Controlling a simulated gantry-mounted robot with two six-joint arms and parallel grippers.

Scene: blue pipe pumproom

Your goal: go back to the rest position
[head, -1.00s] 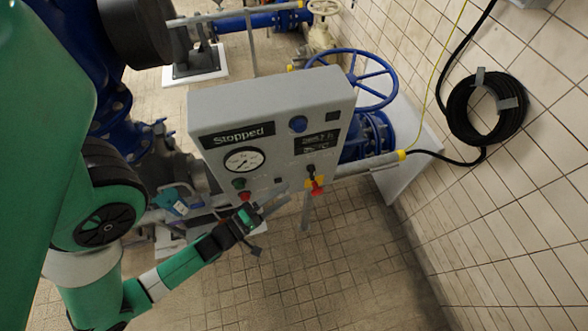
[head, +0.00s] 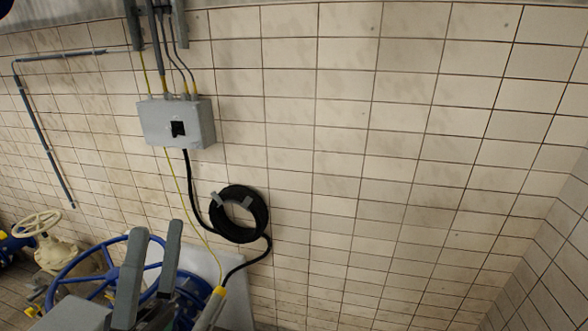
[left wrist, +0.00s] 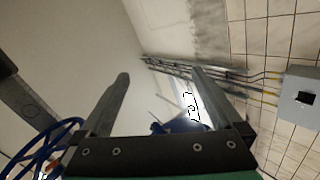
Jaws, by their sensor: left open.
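My left gripper (head: 157,230) stands at the lower left of the head view, with its two grey fingers pointing up and apart. Nothing is between them. In the left wrist view the same gripper (left wrist: 160,76) shows both fingers spread, with only wall, ceiling and pipes beyond. A corner of the grey control panel (head: 72,316) shows at the bottom left edge of the head view, below and beside the fingers. Its front face is out of view. My right gripper is in neither view.
A blue handwheel (head: 75,270) is behind the left gripper, with a cream handwheel (head: 37,224) farther left. A grey wall box (head: 155,122) and a black cable coil (head: 262,217) are on the tiled wall. The wall to the right is bare.

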